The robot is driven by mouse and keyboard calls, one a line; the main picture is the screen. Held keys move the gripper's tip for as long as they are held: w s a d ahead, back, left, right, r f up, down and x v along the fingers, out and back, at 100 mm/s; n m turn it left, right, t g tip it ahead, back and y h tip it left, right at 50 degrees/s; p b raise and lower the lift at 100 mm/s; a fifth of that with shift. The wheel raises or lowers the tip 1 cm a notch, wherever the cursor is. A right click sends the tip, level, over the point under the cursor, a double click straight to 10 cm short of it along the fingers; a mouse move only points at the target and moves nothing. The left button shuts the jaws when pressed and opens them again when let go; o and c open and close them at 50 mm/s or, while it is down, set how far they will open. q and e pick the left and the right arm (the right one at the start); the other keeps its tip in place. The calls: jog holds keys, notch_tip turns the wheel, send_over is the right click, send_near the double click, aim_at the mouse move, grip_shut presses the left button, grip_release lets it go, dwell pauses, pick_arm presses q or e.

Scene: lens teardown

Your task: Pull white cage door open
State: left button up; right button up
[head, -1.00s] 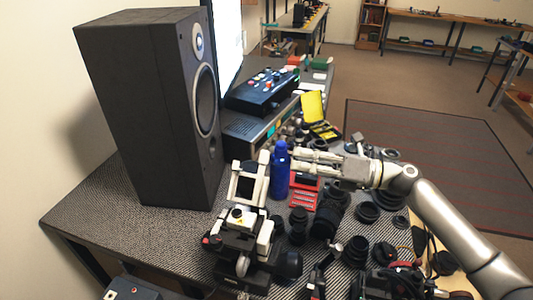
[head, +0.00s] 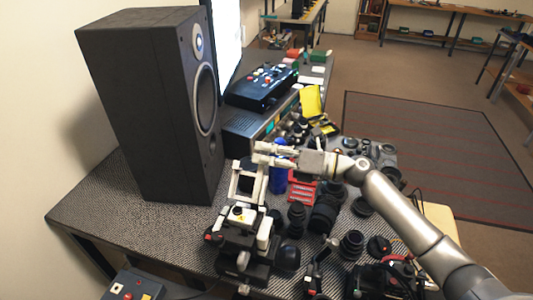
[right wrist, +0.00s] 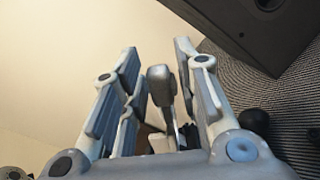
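The white cage door (head: 261,186) is an upright, open-framed part on top of the small black-and-white machine (head: 240,240), in front of the speaker. My right gripper (head: 262,152) reaches in from the right, its fingers at the top of the white frame. The bar seems to be part of the white frame. My left gripper is not in view.
A tall black speaker (head: 150,110) stands close behind and left of the machine. A blue bottle (head: 278,178) is partly hidden beneath my right gripper. Several black lenses (head: 325,212) and a red tray (head: 302,192) crowd the table to the right.

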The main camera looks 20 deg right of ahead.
grip_shut()
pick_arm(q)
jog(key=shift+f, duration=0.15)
pick_arm(e)
jog(key=shift+s, duration=0.1)
